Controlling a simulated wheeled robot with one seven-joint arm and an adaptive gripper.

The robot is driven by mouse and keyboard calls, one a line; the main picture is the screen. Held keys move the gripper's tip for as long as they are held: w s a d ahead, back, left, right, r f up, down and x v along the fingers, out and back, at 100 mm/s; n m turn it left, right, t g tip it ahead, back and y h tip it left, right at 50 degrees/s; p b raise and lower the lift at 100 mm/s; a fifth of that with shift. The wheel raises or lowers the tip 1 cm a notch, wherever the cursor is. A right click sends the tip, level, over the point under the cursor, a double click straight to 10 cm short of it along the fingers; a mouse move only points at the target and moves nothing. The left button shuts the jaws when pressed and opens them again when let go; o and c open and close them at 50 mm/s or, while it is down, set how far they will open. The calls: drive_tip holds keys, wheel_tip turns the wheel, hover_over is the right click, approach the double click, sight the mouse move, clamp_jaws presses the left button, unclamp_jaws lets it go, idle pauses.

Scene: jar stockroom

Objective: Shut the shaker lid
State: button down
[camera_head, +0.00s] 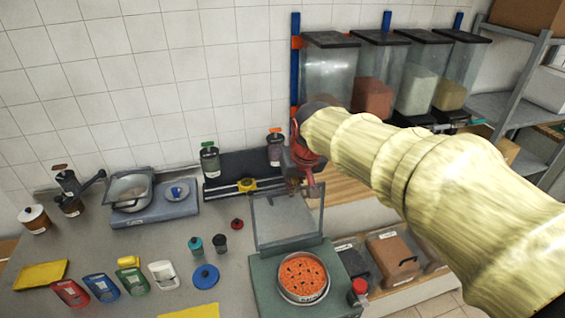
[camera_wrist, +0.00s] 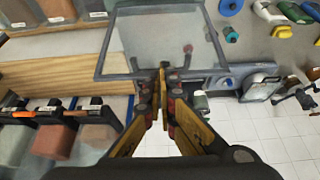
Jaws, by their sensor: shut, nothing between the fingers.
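The shaker (camera_head: 262,292) is a green-grey box with a round sieve of orange bits (camera_head: 303,278) on its top. Its clear, grey-framed lid (camera_head: 268,222) stands open, roughly upright, at the back of the box. The lid also shows in the wrist view (camera_wrist: 135,42). My gripper (camera_head: 302,182) is behind the lid's upper right part in the head view. In the wrist view its closed fingertips (camera_wrist: 163,72) meet at the lid's free edge, with nothing between them. Whether they touch the lid I cannot tell.
A red-topped jar (camera_head: 358,290) stands right of the sieve. A black rack with jars (camera_head: 235,170) and a scale (camera_head: 155,208) are behind. Scoops (camera_head: 103,287) and small lids (camera_head: 205,277) lie left. Clear bins (camera_head: 375,85) hang at the back right.

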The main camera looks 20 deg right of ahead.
drive_tip(key=w+r+p, duration=0.3)
drive_tip(key=w+p, duration=0.2)
drive_tip(key=w, duration=0.3)
wheel_tip(320, 180, down, 10)
drive_tip(key=w+p, duration=0.1)
drive_tip(key=shift+w+r+p, duration=0.2)
drive_tip(key=shift+w+p, duration=0.2)
drive_tip(key=shift+s, duration=0.1)
drive_tip(key=shift+b, duration=0.45)
